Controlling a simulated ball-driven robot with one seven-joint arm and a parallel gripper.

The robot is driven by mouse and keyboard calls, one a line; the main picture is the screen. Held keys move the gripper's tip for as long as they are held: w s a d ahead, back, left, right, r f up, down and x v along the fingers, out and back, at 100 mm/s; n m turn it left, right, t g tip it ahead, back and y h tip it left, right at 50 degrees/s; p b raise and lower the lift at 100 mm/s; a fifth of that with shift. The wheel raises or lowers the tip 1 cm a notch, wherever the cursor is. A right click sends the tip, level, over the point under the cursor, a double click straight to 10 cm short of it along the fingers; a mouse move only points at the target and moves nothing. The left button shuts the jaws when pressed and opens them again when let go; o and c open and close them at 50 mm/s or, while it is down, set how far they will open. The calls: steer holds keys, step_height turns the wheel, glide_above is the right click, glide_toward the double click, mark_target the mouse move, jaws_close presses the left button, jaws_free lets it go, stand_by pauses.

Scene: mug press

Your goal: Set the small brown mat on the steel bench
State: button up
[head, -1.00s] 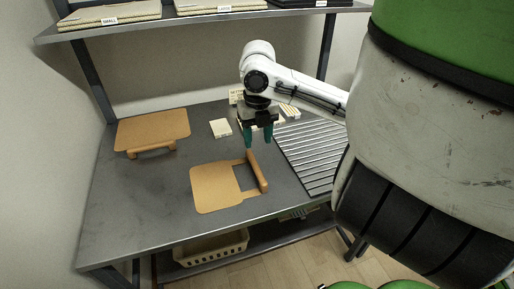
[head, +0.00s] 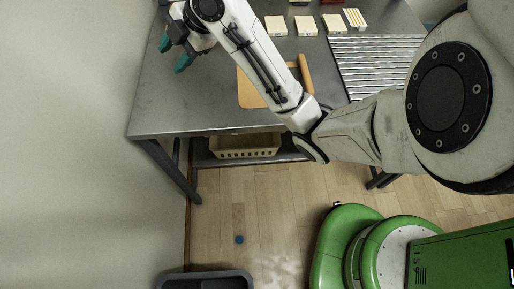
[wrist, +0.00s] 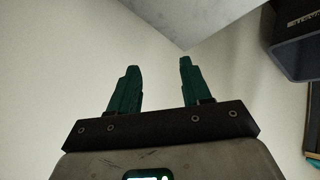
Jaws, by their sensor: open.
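A flat brown piece with a bar-like handle (head: 251,91) lies on the steel bench (head: 175,105), partly hidden behind my arm. I cannot tell whether it is the small brown mat. A second brown piece, seen earlier at the bench's left, is out of the head view now. My gripper (head: 174,53) is open and empty, over the bench's left side and left of the brown piece. In the wrist view, its two green fingers (wrist: 158,68) are spread apart with nothing between them.
Several pale blocks (head: 276,26) stand at the back, beside a ridged metal rack (head: 378,65). A cream basket (head: 246,146) sits under the bench. On the floor are a small blue item (head: 239,239) and a dark bin (head: 205,279). A wall is close on the left.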

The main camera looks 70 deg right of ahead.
steer(key=s+a+f+m+g+y, duration=0.1)
steer(key=s+a+f+m, duration=0.25)
steer(key=a+f, duration=0.35)
steer(key=s+a+f+m+g, duration=0.1)
steer(key=s+a+f+m, duration=0.1)
steer(key=a+f+m, duration=0.4)
steer(key=s+f+m+g+h, duration=0.1)
steer(key=s+f+m+g, duration=0.1)
steer(key=s+f, duration=0.3)
steer(key=s+f+m+g+h, duration=0.2)
steer(key=s+f, duration=0.4)
steer(key=s, duration=0.6)
steer(key=shift+s+d+f+g, duration=0.15)
steer(key=shift+d+f+g, duration=0.1)
steer(key=shift+d+g, duration=0.15)
